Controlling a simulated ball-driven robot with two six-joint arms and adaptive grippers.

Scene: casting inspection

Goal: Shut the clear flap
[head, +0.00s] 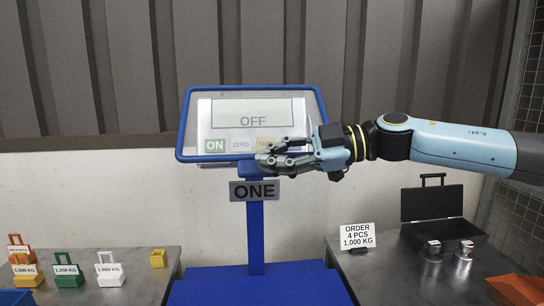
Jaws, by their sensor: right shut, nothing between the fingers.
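The clear flap (250,92) appears as a see-through pane with a blue rim in front of the scale's display panel (252,112). The panel reads OFF, with ON, ZERO and a partly covered yellow key below. I cannot tell whether the flap lies flat against the panel or stands a little off it. My right gripper (266,161) is shut and empty, its fingers pointing left across the flap's lower edge. I cannot tell whether it touches the rim. It hides part of the lower right of the flap. My left gripper is out of view.
A blue post (256,235) with a sign ONE (254,190) carries the display. Labelled weights, such as the green one (68,272), stand on the left table. The right table holds an order card (357,237), an open black case (432,204) and two metal weights (464,258).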

